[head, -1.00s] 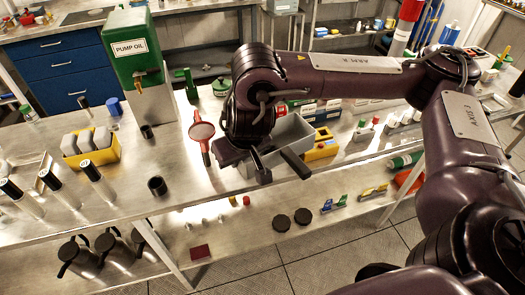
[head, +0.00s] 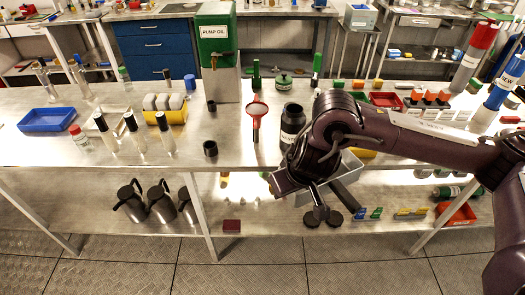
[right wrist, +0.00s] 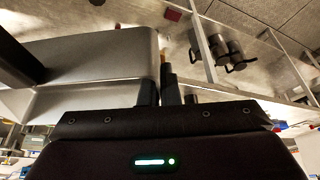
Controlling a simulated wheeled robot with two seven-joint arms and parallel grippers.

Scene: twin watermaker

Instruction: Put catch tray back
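The catch tray appears to be the light grey open box (head: 350,166) in the head view, partly hidden behind my right arm. It is in front of the bench's near edge, with a black bar along its near right side. My right gripper (head: 321,205) is at the tray's near side. In the right wrist view the grey tray (right wrist: 95,60) fills the upper left, and my right gripper (right wrist: 160,92) has its dark fingers close together at the tray's end wall, apparently clamped on it. My left gripper is not in view.
On the bench (head: 80,157) stand a green PUMP OIL container (head: 215,48), a red round-headed tool (head: 257,112), a dark bottle (head: 292,125), a yellow holder (head: 168,115) and a blue tray (head: 47,120). The lower shelf (head: 270,228) holds dark jugs (head: 160,205). The floor in front is clear.

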